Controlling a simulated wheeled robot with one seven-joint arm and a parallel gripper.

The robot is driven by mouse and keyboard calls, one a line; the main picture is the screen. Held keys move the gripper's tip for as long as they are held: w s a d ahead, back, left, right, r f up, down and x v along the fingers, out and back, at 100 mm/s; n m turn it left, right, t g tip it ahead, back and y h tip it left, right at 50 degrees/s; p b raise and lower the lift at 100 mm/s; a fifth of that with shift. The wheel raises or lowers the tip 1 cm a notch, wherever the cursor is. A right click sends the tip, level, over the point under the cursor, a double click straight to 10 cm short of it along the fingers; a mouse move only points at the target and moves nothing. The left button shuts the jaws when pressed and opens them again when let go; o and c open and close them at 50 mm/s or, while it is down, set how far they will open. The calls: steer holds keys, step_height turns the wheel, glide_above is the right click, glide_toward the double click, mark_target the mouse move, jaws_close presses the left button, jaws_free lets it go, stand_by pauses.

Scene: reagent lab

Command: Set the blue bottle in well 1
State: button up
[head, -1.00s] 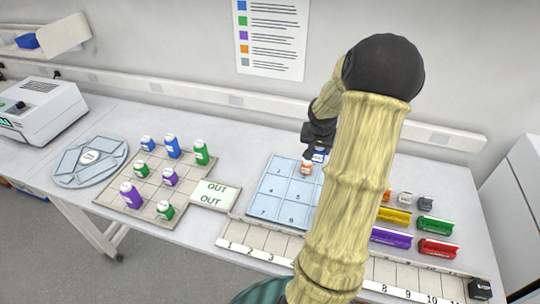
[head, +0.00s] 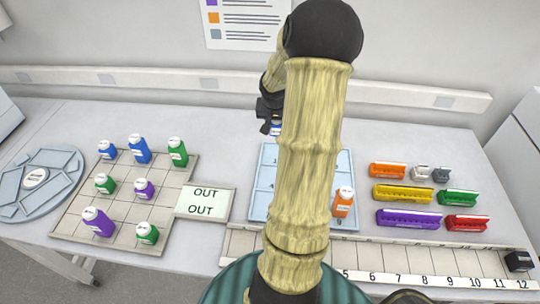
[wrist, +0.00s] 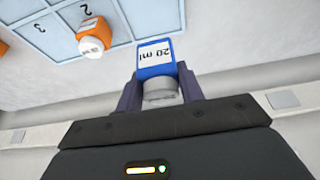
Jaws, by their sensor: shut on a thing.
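My gripper (wrist: 160,92) is shut on the blue bottle (wrist: 155,56), whose label reads 20 ml, with its white cap toward the palm. In the head view the gripper (head: 270,124) is at the back left of the pale blue numbered tray (head: 262,205), with a little of the bottle (head: 276,131) showing below it. The bottle appears held above the tray's back edge, near the well 1 corner; its exact height I cannot tell. In the wrist view an orange bottle (wrist: 92,36) stands by the number 2. My arm hides much of the tray.
Another orange bottle (head: 343,203) stands at the tray's right front. A gridded board (head: 120,212) with several blue, green and purple bottles lies left, beside the OUT plate (head: 205,203). Coloured racks (head: 402,194) stand right. A numbered strip (head: 430,262) runs along the front.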

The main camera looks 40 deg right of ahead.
steer(key=shift+s, duration=0.1)
step_height(320, 180, down, 6)
steer(key=shift+f+b, duration=0.1)
steer(key=shift+b, duration=0.5)
steer(key=shift+f+b, duration=0.65)
steer(key=shift+f, duration=1.2)
steer(key=shift+f, duration=0.15)
steer(key=o, duration=1)
